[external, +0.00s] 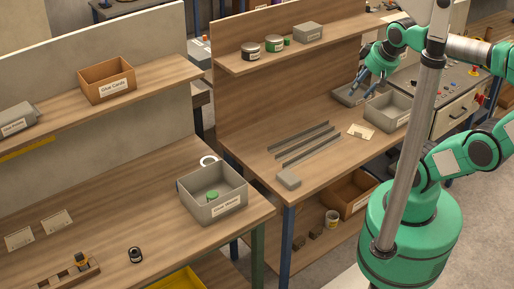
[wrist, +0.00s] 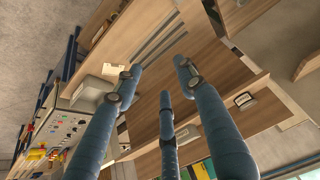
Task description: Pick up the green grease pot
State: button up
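A small green round pot (external: 212,196) sits inside a grey bin (external: 230,202) on the left bench in the external view. Another small green item (external: 287,41) stands on the upper shelf, beside two dark jars with pale labels (external: 251,49) (external: 274,43). I cannot tell which green item is the grease pot. My gripper (external: 370,82) is above the back right of the middle bench, near the shelf's right end and apart from both green items. In the wrist view my gripper (wrist: 160,78) has its blue fingers spread with nothing between them.
The middle bench holds metal strips (external: 305,143), a small grey block (external: 289,177), a pale card (external: 361,131) and a grey bin (external: 388,112). The shelf (external: 235,67) also carries a grey box (external: 309,32). A white tape roll (external: 208,161) lies behind the left bench's bin.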

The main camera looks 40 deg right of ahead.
jog(key=shift+w, duration=0.1)
jog(key=w+a+n+g+p, duration=0.1)
jog(key=w+a+n+g, duration=0.1)
jog(key=w+a+n, duration=0.85)
jog(key=n+g+p, duration=0.2)
jog(key=n+g, duration=0.2)
jog(key=n, duration=2.1)
send_over(213, 194)
notch_tip(213, 194, down, 25)
jog(key=shift+r+m, duration=0.15)
jog(key=shift+m, duration=0.1)
jog(key=shift+f+b, duration=0.4)
jog(key=shift+f, duration=3.9)
